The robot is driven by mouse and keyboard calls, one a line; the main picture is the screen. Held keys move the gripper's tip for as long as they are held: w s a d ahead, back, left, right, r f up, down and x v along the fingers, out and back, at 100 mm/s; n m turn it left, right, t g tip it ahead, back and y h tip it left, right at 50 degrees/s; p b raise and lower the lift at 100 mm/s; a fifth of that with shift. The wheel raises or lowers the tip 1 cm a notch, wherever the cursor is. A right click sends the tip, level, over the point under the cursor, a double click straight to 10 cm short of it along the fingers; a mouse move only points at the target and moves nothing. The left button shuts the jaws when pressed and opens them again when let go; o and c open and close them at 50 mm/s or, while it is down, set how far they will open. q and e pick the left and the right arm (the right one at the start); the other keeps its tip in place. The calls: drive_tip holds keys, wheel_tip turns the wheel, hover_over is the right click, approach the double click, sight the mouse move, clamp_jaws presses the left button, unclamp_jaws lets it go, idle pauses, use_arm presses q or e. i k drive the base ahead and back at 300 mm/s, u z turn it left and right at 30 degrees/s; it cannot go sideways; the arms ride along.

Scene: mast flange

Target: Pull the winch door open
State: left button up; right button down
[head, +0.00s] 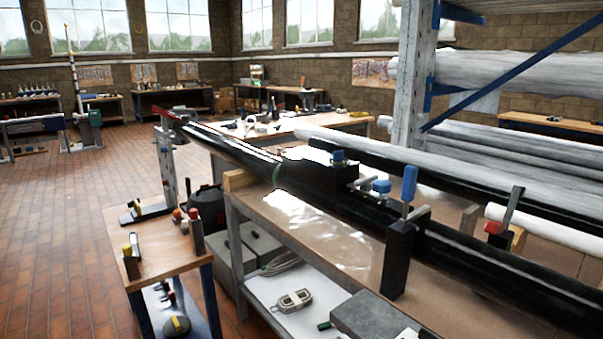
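A long black mast (455,250) lies along the workbench (285,215), running from the lower right to the back left. A dark boxy part (318,170) with a blue knob on it sits at the middle of the mast; I cannot tell whether it is the winch. I cannot make out a winch door, or whether one is open or shut. A thin green band (277,175) shows near the mast's middle. Neither of my grippers is in view.
A black clamp (399,255) with a blue handle stands at the bench's front. A rack (412,80) with wrapped tubes rises behind. A small tool table (155,250) and a lower shelf (300,300) stand left of and under the bench. Tiled floor is clear at left.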

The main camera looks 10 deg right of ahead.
sight(317, 163)
drive_tip(key=z, duration=0.9)
drive_tip(key=k, duration=0.2)
drive_tip(key=u, duration=2.05)
drive_tip(key=i, duration=1.2)
drive_tip(key=z, duration=0.05)
